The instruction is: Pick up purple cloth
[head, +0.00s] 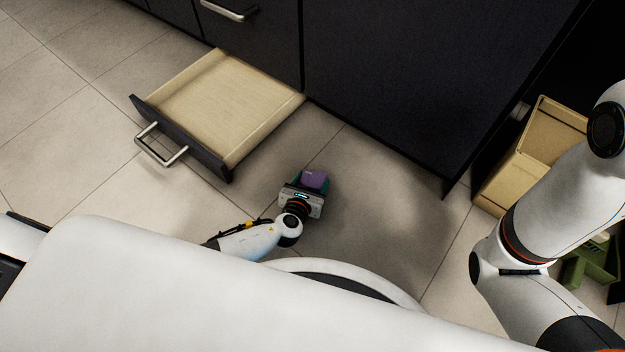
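The purple cloth (314,179) shows as a small folded patch over the floor, in front of the open drawer and to its right. My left gripper (312,183) reaches it from below in the picture. Teal finger parts show on both sides of the cloth, so the cloth lies at or between the fingers. The view from above hides whether the fingers press on it, and whether the cloth touches the floor. My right arm stands at the right edge, and its gripper is not visible.
An open, empty wooden drawer (225,95) with a dark front juts out from the dark cabinet (400,75). A tan open box (510,180) stands at the right by my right arm. Green items (590,265) lie below it. Tiled floor is clear around my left gripper.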

